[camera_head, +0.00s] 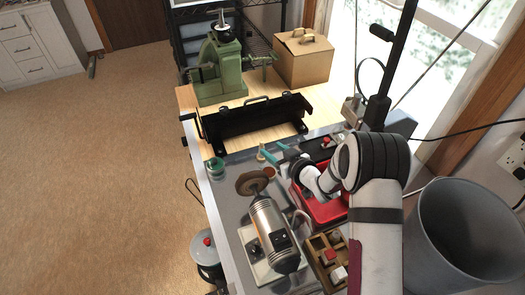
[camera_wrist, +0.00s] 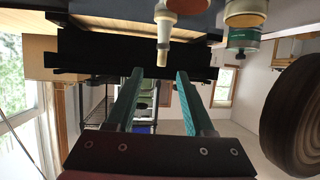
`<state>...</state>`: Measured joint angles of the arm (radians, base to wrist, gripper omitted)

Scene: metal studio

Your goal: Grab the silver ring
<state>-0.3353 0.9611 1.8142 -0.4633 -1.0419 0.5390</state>
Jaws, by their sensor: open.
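My gripper (camera_head: 275,151) is open, with two teal fingers above the metal work surface; it also shows in the wrist view (camera_wrist: 160,72). I cannot clearly make out a silver ring in either view. A small pale tapered post (camera_head: 261,154) stands just left of the fingertips. In the wrist view, which is upside down, the pale post (camera_wrist: 164,38) appears ahead, between the lines of the two fingers. Nothing shows between the fingers. Whether a ring sits on the post is too small to tell.
A green-and-silver jar (camera_head: 215,167) stands left of the post. A polishing motor (camera_head: 273,233) with a brown wheel (camera_head: 252,182) is in front.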

